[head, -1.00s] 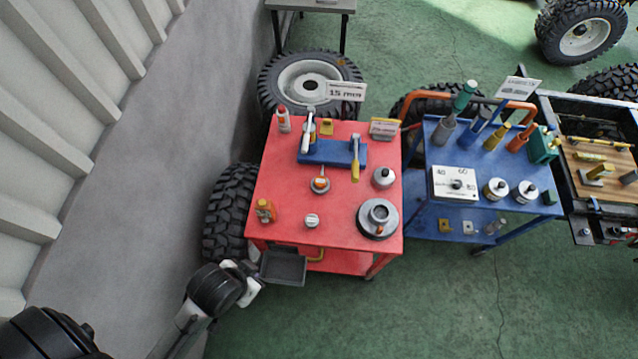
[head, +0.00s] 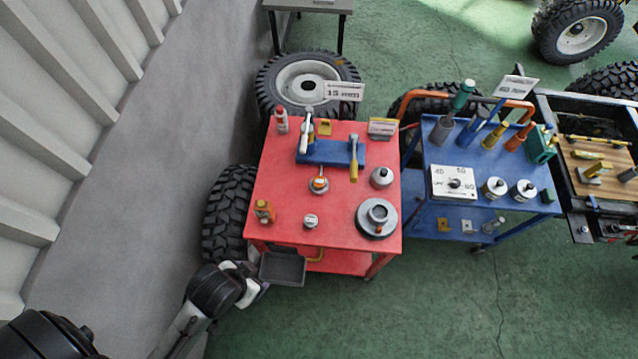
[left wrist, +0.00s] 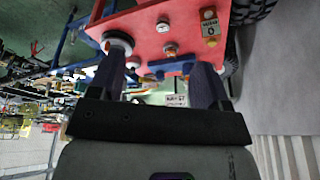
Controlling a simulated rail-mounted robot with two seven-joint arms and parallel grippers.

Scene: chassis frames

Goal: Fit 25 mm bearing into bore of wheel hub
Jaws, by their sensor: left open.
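The wheel hub (head: 362,226) is a grey disc with a raised ring in its middle, lying at the front right of the red cart top. It also shows in the left wrist view (left wrist: 116,46), left of the fingers' gap. A small pale round part (head: 310,221) stands at the front middle of the cart. A low round part with an orange top (head: 319,184) sits behind it. I cannot tell which part is the 25 mm bearing. My left gripper (left wrist: 160,70) is open with nothing seen between its fingers, pointing towards the cart from short of its front edge. My right gripper is not in view.
A blue cart (head: 428,158) stands right; a wall (head: 150,170) is left.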

